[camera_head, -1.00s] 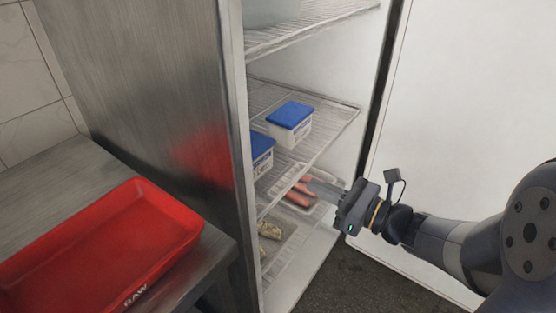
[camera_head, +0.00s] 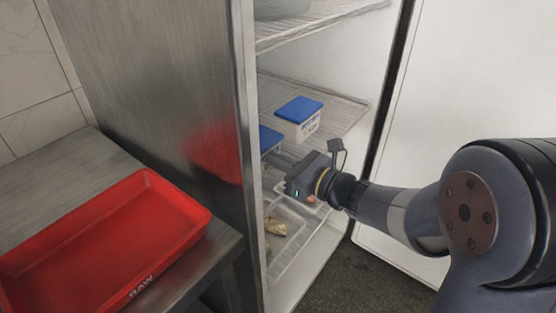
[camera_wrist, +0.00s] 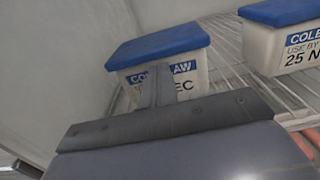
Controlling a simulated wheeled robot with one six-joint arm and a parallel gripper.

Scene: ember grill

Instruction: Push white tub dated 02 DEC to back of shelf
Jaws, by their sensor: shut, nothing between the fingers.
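The tub dated DEC (camera_wrist: 194,80) is white with a blue lid. In the wrist view it stands on a wire shelf left of centre; my fingers cover part of its label, so the day number is hidden. In the head view it is the left tub (camera_head: 268,141), partly cut off by the fridge's side edge. My gripper (camera_wrist: 158,72) is shut and empty, its fingertips in front of the tub's labelled face. I cannot tell whether they touch it. In the head view my gripper (camera_head: 292,185) is inside the fridge opening, below and right of that tub.
A second blue-lidded white tub (camera_head: 298,120), marked 25 N in the wrist view (camera_wrist: 285,48), stands to the right on the same shelf. Trays with food (camera_head: 280,228) lie below. The open fridge door (camera_head: 440,90) is at right. A red tray (camera_head: 105,240) sits on the steel counter.

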